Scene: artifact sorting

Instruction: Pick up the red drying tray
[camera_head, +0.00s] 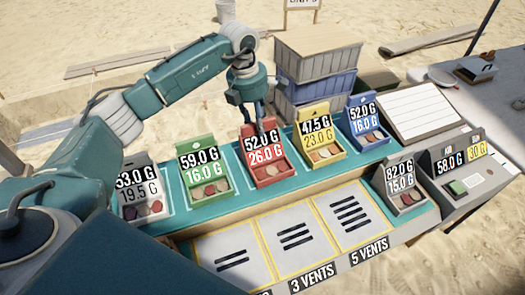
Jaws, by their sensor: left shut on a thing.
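The red drying tray (268,172) stands in the middle of the teal row on the table, with a label reading 52.0 G and 26.0 G and several small pieces in its front. My left gripper (258,120) comes down from above and is shut on the top of the red tray's upright back. The tray appears to be in its place in the row, though I cannot tell whether its base touches the surface. My right gripper is not in view.
Green (204,174), yellow (320,139), blue (366,123) and grey (144,192) trays stand close beside it in the row. Another grey tray (403,188) stands near the scale (466,178). Stacked crates (318,62) rise behind. Marked white panels (297,240) in front are clear.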

